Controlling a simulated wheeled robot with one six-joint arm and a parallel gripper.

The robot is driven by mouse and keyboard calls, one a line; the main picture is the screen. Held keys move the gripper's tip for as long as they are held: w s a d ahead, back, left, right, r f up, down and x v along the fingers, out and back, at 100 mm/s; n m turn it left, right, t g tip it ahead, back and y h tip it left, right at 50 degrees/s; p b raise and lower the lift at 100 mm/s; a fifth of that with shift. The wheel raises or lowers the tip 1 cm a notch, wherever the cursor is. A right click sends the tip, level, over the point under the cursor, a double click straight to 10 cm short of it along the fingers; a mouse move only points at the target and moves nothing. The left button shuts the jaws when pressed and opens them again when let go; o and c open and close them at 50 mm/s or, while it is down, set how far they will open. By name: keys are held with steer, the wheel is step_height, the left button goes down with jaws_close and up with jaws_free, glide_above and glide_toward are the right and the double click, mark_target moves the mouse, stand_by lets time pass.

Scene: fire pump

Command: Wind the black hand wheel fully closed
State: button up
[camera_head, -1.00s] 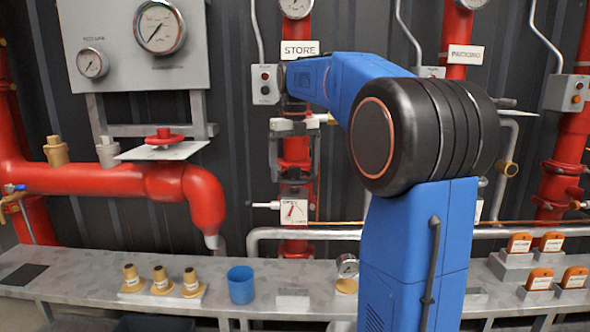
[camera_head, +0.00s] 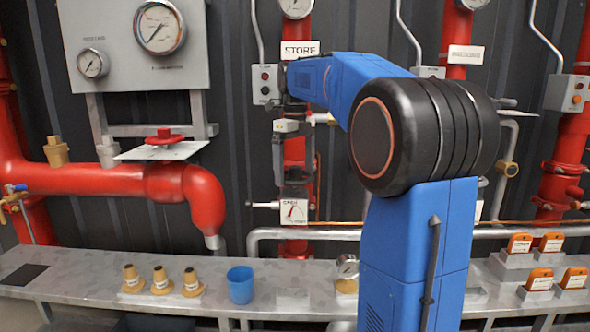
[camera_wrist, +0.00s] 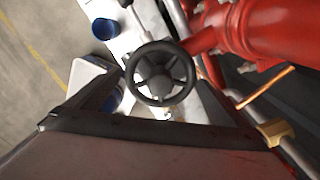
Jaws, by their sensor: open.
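The black hand wheel (camera_wrist: 160,73) shows nearly face-on in the wrist view, with a round rim, spokes and a dark hub. My gripper (camera_wrist: 160,84) is open, its two fingers on the left and right of the wheel. I cannot tell whether either finger touches the rim. In the head view my gripper (camera_head: 291,150) is in front of the red pipe under the STORE sign (camera_head: 300,48), turned nearly edge-on. The wheel is hard to make out there. A white indicator plate (camera_head: 294,211) with a red needle sits just below; its lettering is too small to read surely.
A grey bench (camera_head: 80,285) runs below, with a blue cup (camera_head: 241,284) and several brass nozzles (camera_head: 161,280). A red hand wheel (camera_head: 164,136) is on the left pipe. Grey control boxes (camera_head: 265,84) flank the pipes. My blue arm hides part of the bench.

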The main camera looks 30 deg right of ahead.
steer(key=n, duration=0.4)
steer(key=shift+n, duration=0.4)
steer(key=n, duration=0.4)
steer(key=shift+n, duration=0.4)
steer(key=n, duration=0.8)
steer(key=shift+w+d+n, duration=0.1)
steer(key=shift+n, duration=0.2)
steer(key=c, duration=1.1)
steer(key=m, duration=0.5)
steer(key=shift+m, duration=1.5)
